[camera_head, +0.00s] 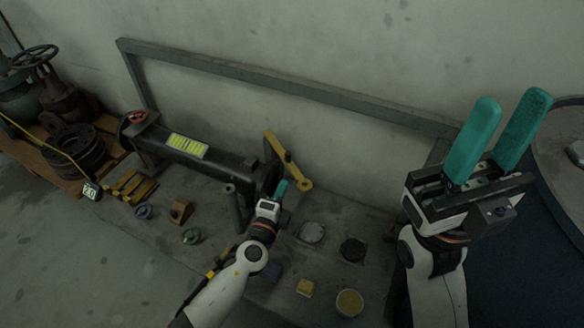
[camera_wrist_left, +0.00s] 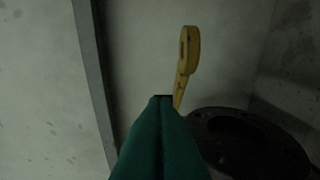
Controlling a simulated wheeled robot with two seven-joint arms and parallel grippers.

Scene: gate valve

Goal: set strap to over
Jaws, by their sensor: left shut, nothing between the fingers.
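A yellow strap-like bar (camera_head: 284,160) with a rounded, holed end slants down to the right beside the dark flange of the pipe (camera_head: 220,158). In the left wrist view the yellow bar (camera_wrist_left: 187,62) stands beyond my fingertips, its holed end up, with the dark round flange (camera_wrist_left: 245,140) to the right. My left gripper (camera_head: 281,188) is shut and empty, just below and left of the bar's holed end. I cannot tell whether it touches the bar. My right gripper (camera_head: 511,102) is open, empty and raised at the right, fingers up.
A grey bench (camera_head: 120,210) carries the pipe, yellow pieces (camera_head: 132,187), small blocks and round discs (camera_head: 312,232). A grey rail frame (camera_head: 270,78) stands along the wall behind. A wooden pallet (camera_head: 60,165) with valves is at the left; a large drum (camera_head: 560,150) is at the right.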

